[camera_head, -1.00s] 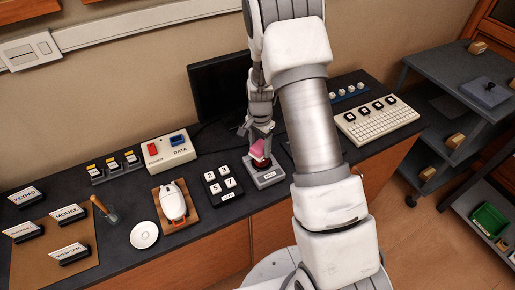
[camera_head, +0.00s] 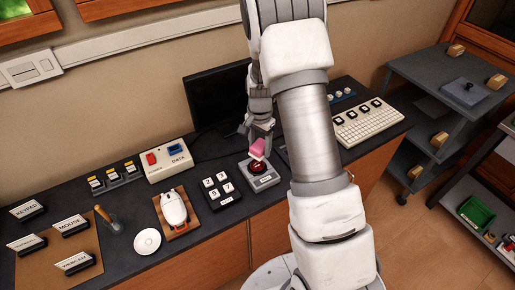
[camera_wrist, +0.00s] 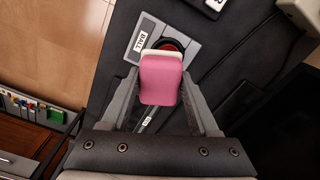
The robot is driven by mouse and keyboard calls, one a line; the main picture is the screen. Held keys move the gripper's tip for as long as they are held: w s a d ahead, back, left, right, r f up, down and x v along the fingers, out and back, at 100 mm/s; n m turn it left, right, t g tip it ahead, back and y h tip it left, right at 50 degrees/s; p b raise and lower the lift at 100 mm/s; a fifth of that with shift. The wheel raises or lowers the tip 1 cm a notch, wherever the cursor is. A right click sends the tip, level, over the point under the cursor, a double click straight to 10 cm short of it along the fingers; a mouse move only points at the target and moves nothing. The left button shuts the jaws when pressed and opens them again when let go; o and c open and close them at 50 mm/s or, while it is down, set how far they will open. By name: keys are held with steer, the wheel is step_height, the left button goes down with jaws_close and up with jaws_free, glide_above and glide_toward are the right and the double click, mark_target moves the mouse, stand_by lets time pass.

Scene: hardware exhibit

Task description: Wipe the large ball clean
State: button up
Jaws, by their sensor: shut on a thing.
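The large ball (camera_head: 259,167) is dark red and sits in a grey square base (camera_head: 265,181) on the dark counter. In the wrist view the base carries the label BALL, and the red ball (camera_wrist: 172,44) is partly hidden behind the pink pad. My gripper (camera_head: 259,138) is shut on a pink pad (camera_head: 257,147) with a white edge, held just above the ball. In the wrist view the pad (camera_wrist: 160,80) is between both fingers. Whether the pad touches the ball is hard to tell. Much of the ball's top shows in the head view.
A number keypad (camera_head: 221,190) and a white mouse (camera_head: 174,208) on a wooden pad stand left of the ball. A black monitor (camera_head: 217,94) is behind. A white keyboard (camera_head: 367,123) is to the right.

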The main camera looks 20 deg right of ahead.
steer(key=shift+r+p, duration=0.4)
steer(key=shift+r, duration=0.7)
steer(key=shift+f+b, duration=0.15)
steer(key=shift+b, duration=0.6)
steer(key=shift+s, duration=0.15)
